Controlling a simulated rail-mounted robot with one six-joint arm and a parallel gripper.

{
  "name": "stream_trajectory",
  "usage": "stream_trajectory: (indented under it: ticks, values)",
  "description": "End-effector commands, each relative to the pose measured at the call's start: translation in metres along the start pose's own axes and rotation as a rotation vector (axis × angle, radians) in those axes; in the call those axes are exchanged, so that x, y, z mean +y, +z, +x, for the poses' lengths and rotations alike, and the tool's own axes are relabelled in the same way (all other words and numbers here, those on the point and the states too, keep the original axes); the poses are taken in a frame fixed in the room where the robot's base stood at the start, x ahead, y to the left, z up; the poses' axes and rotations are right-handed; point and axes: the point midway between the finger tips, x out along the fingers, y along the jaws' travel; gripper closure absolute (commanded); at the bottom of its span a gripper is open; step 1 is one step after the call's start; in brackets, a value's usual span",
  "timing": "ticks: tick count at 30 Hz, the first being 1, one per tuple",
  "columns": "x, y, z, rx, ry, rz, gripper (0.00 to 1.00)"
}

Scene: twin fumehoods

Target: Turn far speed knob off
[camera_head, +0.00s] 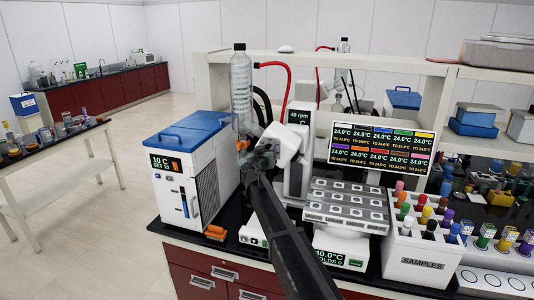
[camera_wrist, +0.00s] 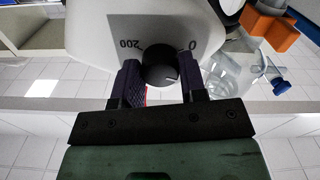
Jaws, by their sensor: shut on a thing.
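A round black knob (camera_wrist: 160,66) sits on a white housing (camera_wrist: 100,30) in the wrist view. Printed marks "200" and "0" show on either side of it, and a pale pointer line on its face lies toward the lower right. My gripper (camera_wrist: 160,74) has one dark finger on each side of the knob and is shut on it. In the head view my gripper (camera_head: 262,150) is at a white rotary evaporator (camera_head: 300,160), whose small screen (camera_head: 299,117) shows an rpm reading too small to read surely. The knob is hidden there.
A clear glass vessel (camera_wrist: 235,75) with a blue stopcock is close to the right finger. In the head view a tall glass condenser (camera_head: 240,85) stands just behind my gripper. A blue-topped chiller (camera_head: 190,165) is left, a vial block (camera_head: 345,205) and sample rack (camera_head: 420,245) right.

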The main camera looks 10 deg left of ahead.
Motion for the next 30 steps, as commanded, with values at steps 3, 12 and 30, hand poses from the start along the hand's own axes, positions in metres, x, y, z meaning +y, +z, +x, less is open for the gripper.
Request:
stream_trajectory:
  ticks: [3, 12, 30]
  values:
    - [0.0004, 0.0, -0.0002, 0.0, 0.0, -0.099, 0.85]
    - [0.0009, -0.0002, -0.0002, 0.0, 0.0, -0.384, 0.85]
    - [0.0014, -0.0006, -0.0002, 0.0, 0.0, -0.798, 0.85]
